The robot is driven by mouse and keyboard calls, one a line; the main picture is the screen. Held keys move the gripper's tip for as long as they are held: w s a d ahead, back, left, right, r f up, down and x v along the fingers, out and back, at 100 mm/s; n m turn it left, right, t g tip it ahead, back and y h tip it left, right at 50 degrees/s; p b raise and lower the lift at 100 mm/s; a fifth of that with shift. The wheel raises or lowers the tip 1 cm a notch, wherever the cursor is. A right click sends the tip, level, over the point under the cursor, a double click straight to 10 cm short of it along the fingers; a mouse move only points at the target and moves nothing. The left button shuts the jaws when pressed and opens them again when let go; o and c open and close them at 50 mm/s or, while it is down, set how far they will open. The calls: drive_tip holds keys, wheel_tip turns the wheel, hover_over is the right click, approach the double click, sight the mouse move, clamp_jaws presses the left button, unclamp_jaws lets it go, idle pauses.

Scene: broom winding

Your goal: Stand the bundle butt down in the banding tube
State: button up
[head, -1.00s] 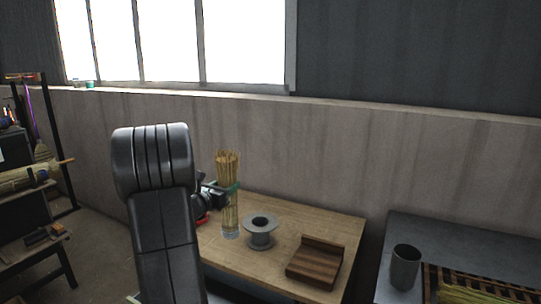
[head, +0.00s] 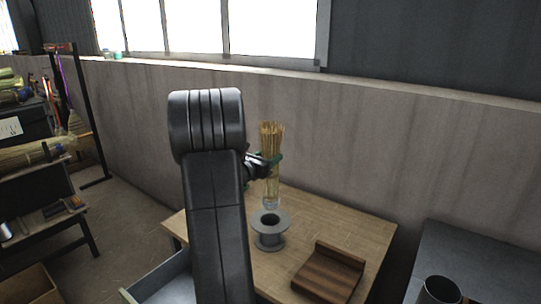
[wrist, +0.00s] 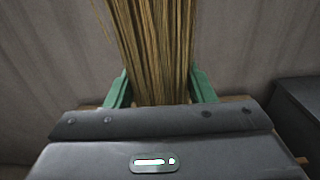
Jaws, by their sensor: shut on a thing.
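The bundle of straw-coloured stalks (head: 271,138) is upright in my gripper, with its loose tops spread upward. My gripper (head: 268,160) is shut around it with green fingers, which also show on either side of the stalks (wrist: 155,50) in the wrist view. The bundle's pale lower end (head: 272,198) hangs over the wooden table, just behind the grey spool; I cannot tell whether it touches anything. A dark grey open cylinder (head: 438,291), which looks like the banding tube, stands on the right bench, cut off by the picture's bottom edge. Its inside is mostly hidden.
The flanged grey spool (head: 270,240) and a striped wooden block with a raised back (head: 328,270) sit on the wooden table (head: 345,232). A gap separates it from the grey bench (head: 480,255). A rack with brooms (head: 40,150) stands at left. My arm hides the table's left part.

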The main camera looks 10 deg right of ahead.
drive_tip(key=b, duration=0.1)
hover_over(266, 193)
drive_tip(key=w+d, duration=0.1)
drive_tip(key=shift+f, duration=2.4)
wheel_tip(266, 193, down, 8)
drive_tip(key=b, duration=1.2)
drive_tip(key=shift+f, duration=0.25)
drive_tip(key=o, duration=0.9)
drive_tip(key=b+v, duration=0.2)
drive_tip(key=v, duration=1.1)
drive_tip(key=shift+s+a+r, duration=0.1)
drive_tip(key=shift+s+a, duration=0.15)
drive_tip(key=shift+s, duration=0.05)
